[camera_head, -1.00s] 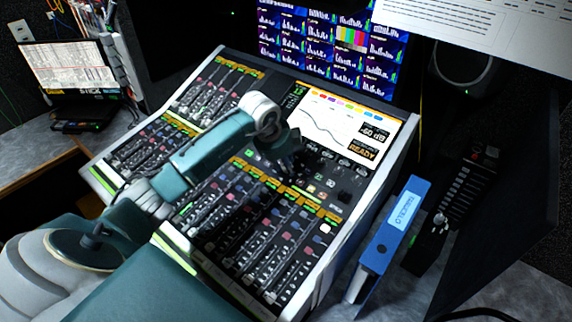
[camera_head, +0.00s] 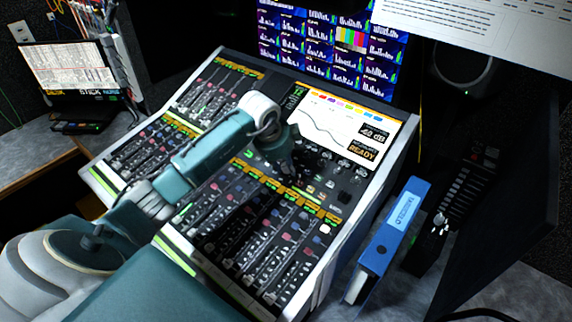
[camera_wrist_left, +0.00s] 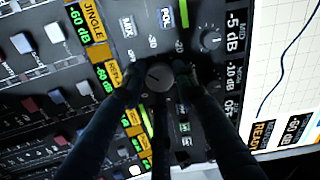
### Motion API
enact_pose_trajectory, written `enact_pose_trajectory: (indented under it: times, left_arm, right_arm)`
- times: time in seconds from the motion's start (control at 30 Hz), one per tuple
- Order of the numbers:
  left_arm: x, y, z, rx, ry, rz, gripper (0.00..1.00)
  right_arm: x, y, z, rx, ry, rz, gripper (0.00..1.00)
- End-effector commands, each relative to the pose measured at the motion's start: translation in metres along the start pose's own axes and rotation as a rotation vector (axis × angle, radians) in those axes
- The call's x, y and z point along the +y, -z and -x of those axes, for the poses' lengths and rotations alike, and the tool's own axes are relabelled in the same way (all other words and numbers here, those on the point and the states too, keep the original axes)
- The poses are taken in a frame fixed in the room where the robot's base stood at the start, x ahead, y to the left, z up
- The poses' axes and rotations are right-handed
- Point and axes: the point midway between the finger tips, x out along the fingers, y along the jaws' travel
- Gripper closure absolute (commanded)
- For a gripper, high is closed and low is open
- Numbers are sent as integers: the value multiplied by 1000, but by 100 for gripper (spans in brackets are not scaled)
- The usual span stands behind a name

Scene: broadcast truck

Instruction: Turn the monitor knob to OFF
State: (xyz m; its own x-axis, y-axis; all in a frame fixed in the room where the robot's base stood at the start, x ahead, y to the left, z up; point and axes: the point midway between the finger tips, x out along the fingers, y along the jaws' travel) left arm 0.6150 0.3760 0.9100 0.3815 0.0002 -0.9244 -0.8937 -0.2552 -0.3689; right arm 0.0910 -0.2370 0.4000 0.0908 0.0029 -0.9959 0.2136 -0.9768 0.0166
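My left gripper (camera_head: 286,168) reaches over the upper right part of the mixing console, pointing down at the panel. In the head view the gripper hides this knob. Another knob (camera_wrist_left: 211,40) sits to the right, near labels reading -5 dB, -10 dB and OFF. My right gripper is not in view.
The console (camera_head: 340,262) has rows of faders and a screen (camera_head: 345,122) reading READY. A blue binder (camera_head: 395,228) and a small black fader box (camera_head: 465,190) stand to its right. A laptop (camera_head: 70,70) is at the far left. Further small knobs surround the gripper.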

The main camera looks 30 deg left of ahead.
Motion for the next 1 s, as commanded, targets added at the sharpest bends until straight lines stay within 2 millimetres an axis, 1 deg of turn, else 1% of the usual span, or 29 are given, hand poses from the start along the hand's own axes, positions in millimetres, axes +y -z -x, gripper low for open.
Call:
enact_pose_trajectory:
  times: [0.03,0.07,0.1,0.37,0.47,0.57,0.8,0.9,1.0]
  left_arm:
    - [-4,-3,3,-4,11,3,60]
    - [-4,-3,3,-4,10,3,54]
    - [-4,-2,2,-3,9,2,53]
    - [-1,-1,2,-1,3,0,53]
    - [-2,-1,8,-1,3,-1,53]
    - [-2,-1,22,-1,5,-1,53]
    - [-2,-2,74,-2,8,-1,53]
    - [-2,-2,93,-2,9,0,53]
    - [-2,-2,107,-2,7,1,53]
  right_arm:
    - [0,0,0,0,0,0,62]
    - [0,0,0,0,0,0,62]
    - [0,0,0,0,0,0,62]
    - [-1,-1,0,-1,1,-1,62]
    - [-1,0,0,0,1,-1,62]
    - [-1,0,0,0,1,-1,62]
    - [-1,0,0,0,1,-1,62]
    - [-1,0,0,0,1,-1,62]
    - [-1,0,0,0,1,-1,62]
